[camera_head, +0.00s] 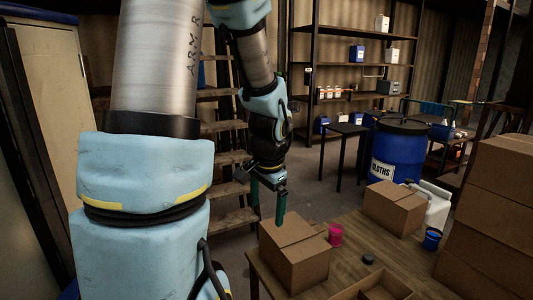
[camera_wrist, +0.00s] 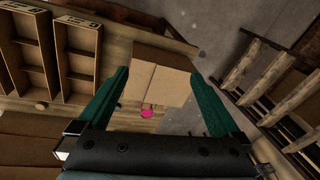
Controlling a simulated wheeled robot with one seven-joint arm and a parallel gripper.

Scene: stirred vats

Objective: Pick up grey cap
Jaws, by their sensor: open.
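The grey cap (camera_head: 368,259) is a small dark disc lying on the wooden table (camera_head: 350,248), right of a cardboard box and near a wooden tray in the head view. In the wrist view I cannot surely tell the cap apart. My gripper (camera_head: 280,208) has green fingers that point down above the near left cardboard box (camera_head: 295,262). In the wrist view the fingers (camera_wrist: 163,95) are spread wide with nothing between them. My gripper is left of the cap and above it, apart from it.
A pink cup (camera_head: 335,234) stands beside the box. A second cardboard box (camera_head: 394,208), a white jug (camera_head: 435,210) and a blue cup (camera_head: 431,239) stand farther right. A compartmented wooden tray (camera_head: 398,287) is at the front edge. Stacked boxes (camera_head: 495,210) rise at the right.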

